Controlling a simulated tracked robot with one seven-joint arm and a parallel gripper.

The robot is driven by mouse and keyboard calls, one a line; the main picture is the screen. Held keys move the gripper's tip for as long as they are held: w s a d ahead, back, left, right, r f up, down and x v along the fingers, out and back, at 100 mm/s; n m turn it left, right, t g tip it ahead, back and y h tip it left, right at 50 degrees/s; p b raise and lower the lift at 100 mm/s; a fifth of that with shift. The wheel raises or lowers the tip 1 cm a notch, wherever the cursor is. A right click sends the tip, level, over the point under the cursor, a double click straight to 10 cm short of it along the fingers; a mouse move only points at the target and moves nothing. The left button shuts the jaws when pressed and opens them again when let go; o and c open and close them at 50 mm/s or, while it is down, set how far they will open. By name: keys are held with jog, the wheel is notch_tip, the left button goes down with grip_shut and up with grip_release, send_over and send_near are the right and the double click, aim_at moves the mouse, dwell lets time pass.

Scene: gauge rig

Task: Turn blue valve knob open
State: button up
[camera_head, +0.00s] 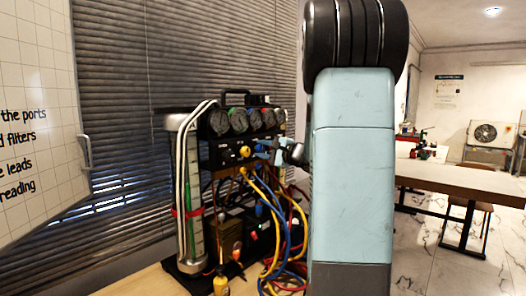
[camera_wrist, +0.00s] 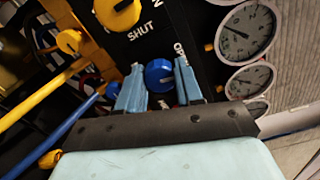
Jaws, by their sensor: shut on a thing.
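The blue valve knob (camera_wrist: 159,76) is on the black panel in the wrist view. My gripper (camera_wrist: 160,88) has its two light blue fingers on either side of the knob, shut on it. In the head view my gripper (camera_head: 268,152) reaches the front of the gauge rig (camera_head: 222,154) from the right; the blue knob is not clearly visible there. A yellow knob (camera_wrist: 118,12) sits beside it on the panel, near the word SHUT.
Several round gauges (camera_wrist: 246,32) line the panel close to my gripper's right. Yellow and blue hoses (camera_head: 287,235) hang below the panel. A glass column (camera_head: 190,195) stands at the rig's left. A wooden table (camera_head: 460,180) is at the right.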

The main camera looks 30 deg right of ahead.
jog(key=shift+a+f+n, duration=0.15)
jog(key=shift+f+n, duration=0.05)
jog(key=shift+n, duration=0.4)
jog(key=o, duration=1)
jog(key=shift+o, duration=0.2)
jog(key=shift+r, duration=0.1)
jog(key=shift+s, duration=0.1)
jog(key=v, duration=1.3)
jog(key=shift+s, duration=0.3)
